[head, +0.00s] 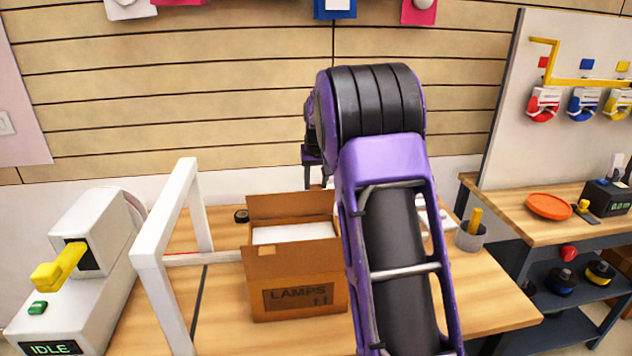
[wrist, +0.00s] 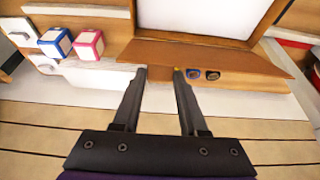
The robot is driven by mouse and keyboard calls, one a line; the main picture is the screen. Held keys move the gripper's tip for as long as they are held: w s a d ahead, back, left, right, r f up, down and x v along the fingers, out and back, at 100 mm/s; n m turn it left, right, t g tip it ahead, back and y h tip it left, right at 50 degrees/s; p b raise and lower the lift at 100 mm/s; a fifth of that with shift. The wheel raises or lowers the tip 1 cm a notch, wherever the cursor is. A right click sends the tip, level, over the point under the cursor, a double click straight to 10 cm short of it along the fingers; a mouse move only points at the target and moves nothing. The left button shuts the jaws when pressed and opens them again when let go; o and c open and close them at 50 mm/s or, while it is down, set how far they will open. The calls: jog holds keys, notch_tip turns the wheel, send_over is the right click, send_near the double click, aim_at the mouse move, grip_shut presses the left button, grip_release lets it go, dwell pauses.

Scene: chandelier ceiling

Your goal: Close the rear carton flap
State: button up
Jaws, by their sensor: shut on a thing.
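The brown carton (head: 300,297), marked LAMPS, stands open on the wooden table with white contents (head: 295,234) showing inside. Its rear flap (head: 288,207) stands up at the back edge. In the wrist view the rear flap (wrist: 205,57) lies across the picture beside the white contents. My gripper (wrist: 160,72) has its two fingertips at the flap's outer edge, spaced apart but shut on it. In the head view my arm hides the carton's right side and most of my gripper.
A white frame (head: 152,258) stands left of the carton, with a white machine (head: 85,250) reading IDLE beyond it. A grey cup (head: 470,238) stands to the right. A blue cube (wrist: 55,42) and a pink cube (wrist: 89,42) show in the wrist view. The slatted wall is close behind.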

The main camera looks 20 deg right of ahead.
grip_shut()
dwell(0.8)
